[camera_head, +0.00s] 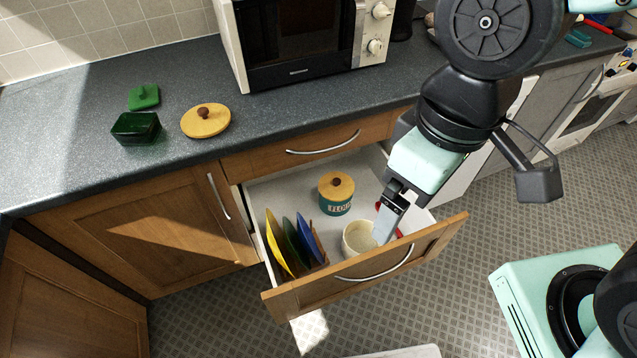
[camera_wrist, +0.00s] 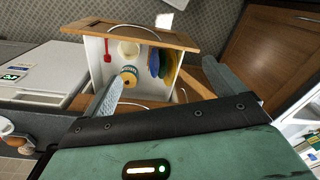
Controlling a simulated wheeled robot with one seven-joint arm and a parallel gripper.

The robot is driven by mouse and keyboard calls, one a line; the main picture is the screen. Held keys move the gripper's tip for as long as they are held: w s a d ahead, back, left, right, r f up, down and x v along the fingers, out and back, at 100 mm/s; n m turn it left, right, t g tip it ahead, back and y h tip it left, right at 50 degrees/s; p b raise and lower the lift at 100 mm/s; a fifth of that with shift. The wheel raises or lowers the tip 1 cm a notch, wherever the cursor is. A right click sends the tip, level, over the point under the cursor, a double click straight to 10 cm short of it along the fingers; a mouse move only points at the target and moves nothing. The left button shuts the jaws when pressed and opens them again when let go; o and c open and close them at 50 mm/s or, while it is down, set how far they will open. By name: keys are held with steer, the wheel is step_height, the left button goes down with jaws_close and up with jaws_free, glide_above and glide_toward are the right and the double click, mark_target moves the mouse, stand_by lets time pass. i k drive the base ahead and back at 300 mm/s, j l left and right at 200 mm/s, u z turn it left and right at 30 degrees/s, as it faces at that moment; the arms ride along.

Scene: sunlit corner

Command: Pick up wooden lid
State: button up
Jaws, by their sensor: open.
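A round wooden lid (camera_head: 206,121) with a dark brown knob lies on the grey counter, left of the microwave. A second wooden lid (camera_head: 337,186) sits on a teal canister marked FLOUR (camera_head: 335,206) inside the open drawer; this canister also shows in the wrist view (camera_wrist: 130,78). An open cream canister (camera_head: 358,238) stands near the drawer front. My gripper (camera_head: 388,225) is open over the drawer, beside the cream canister in the head view; contact cannot be told. In the wrist view, its spread fingers (camera_wrist: 166,88) have nothing between them at close range.
A drawer (camera_head: 257,206) stands pulled out, with yellow, green and blue plates (camera_head: 292,240) upright in a rack and a red utensil (camera_head: 398,233). A green glass dish (camera_head: 136,128) and a green lid (camera_head: 144,97) are left of the wooden lid. A microwave (camera_head: 300,75) stands behind. The counter's front left is clear.

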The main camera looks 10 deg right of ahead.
mark_target(208, 119)
steer(key=i+j+u, duration=0.15)
steer(key=j+u, duration=0.15)
steer(key=i+j+u, duration=0.15)
steer(key=j+u, duration=0.15)
steer(key=i+j+u, duration=0.3)
steer(key=k+j, duration=0.05)
steer(key=k, duration=0.05)
